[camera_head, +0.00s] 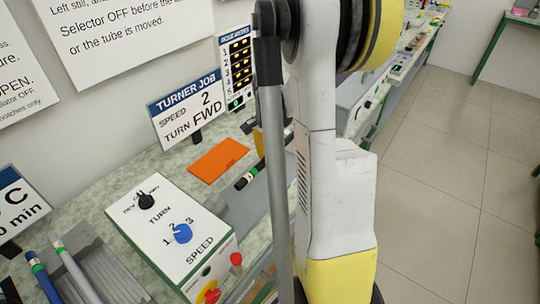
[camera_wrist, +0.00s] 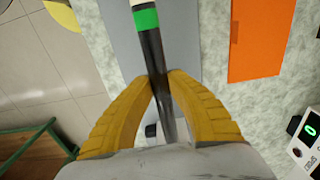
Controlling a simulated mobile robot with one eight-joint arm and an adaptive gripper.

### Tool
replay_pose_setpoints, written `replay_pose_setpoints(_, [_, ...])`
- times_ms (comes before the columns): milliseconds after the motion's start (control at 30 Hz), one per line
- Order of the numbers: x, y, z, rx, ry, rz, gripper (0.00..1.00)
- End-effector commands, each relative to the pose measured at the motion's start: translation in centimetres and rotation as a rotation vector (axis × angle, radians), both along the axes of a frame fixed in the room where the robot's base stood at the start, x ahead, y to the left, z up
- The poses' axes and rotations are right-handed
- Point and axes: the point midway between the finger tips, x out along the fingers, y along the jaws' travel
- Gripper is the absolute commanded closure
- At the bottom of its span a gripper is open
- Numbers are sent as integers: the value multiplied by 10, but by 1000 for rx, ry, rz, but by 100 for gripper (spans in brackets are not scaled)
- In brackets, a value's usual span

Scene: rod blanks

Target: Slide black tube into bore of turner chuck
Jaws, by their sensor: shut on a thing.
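The black tube (camera_wrist: 154,52) has a green band and a pale band near one end, which runs out of the top of the wrist view. My gripper (camera_wrist: 163,82) has its yellow fingers shut around the tube's dark middle. My arm hides most of the gripper and the rest of the tube there. The turner control box (camera_head: 165,232) stands at the lower middle of the head view. I cannot make out the chuck or its bore in either view.
An orange mat (camera_head: 218,158) lies flat on the bench; it also shows in the wrist view (camera_wrist: 257,38). A grey rack (camera_head: 115,286) holds a blue tube (camera_head: 42,278) and a grey tube (camera_head: 75,270). The turner sign (camera_head: 187,107) stands behind. Open floor (camera_head: 455,170) lies right.

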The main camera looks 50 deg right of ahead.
Motion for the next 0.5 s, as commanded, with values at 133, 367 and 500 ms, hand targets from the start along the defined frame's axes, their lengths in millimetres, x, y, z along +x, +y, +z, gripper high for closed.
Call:
replay_pose_setpoints(133, [-1,13,0,0,0,3,100])
replay_pose_setpoints(367, [-2,36,0,0,0,2,100])
replay_pose_setpoints(500, [-4,47,0,0,0,2,100])
